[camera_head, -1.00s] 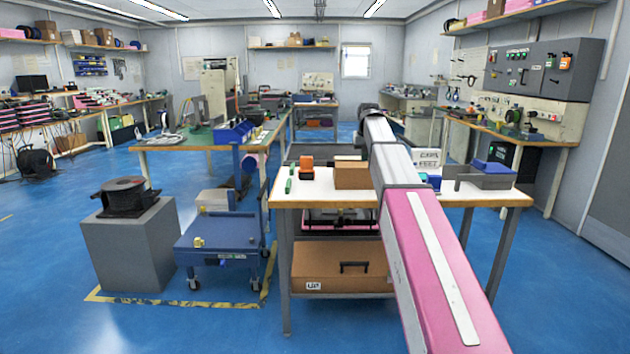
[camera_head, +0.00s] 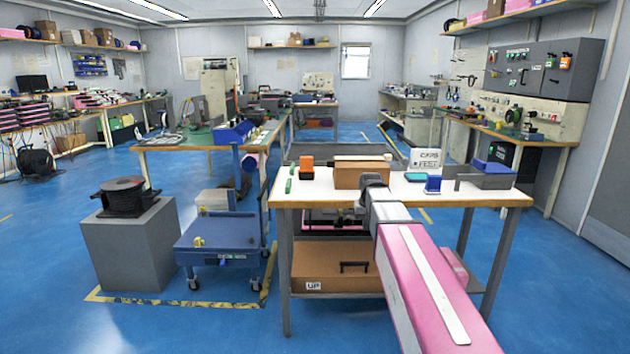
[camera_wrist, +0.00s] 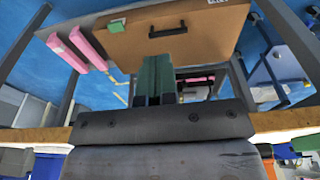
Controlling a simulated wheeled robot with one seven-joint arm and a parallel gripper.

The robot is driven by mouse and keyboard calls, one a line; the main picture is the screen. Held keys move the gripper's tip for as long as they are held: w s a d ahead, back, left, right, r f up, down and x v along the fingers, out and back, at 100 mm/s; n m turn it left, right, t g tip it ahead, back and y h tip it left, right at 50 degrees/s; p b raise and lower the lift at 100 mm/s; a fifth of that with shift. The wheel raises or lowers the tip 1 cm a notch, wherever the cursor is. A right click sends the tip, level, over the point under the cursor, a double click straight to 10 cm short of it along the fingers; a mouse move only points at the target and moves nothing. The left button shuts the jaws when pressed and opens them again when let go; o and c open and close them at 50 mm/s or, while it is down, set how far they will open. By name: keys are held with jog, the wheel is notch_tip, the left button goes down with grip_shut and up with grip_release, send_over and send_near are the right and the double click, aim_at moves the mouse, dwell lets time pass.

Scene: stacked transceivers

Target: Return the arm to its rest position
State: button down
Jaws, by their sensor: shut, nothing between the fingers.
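My arm shows in the head view as a pink and grey link reaching from the lower right to the front edge of the white-topped workbench (camera_head: 330,194). The wrist view appears upside down, with the bench edge (camera_wrist: 40,135) across the lower part and the brown box (camera_wrist: 195,30) on the lower shelf beyond the fingers.
On the bench are an orange item (camera_head: 306,166), a cardboard box (camera_head: 358,175), a blue item (camera_head: 433,184), a white sign (camera_head: 424,160) and a grey-blue holder (camera_head: 490,178). A blue cart (camera_head: 218,236) and a grey pedestal (camera_head: 128,250) stand left.

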jog(key=s+f+g, duration=0.1)
jog(key=s+f, duration=1.8)
jog(key=s, duration=0.4)
jog(key=shift+g, duration=0.3)
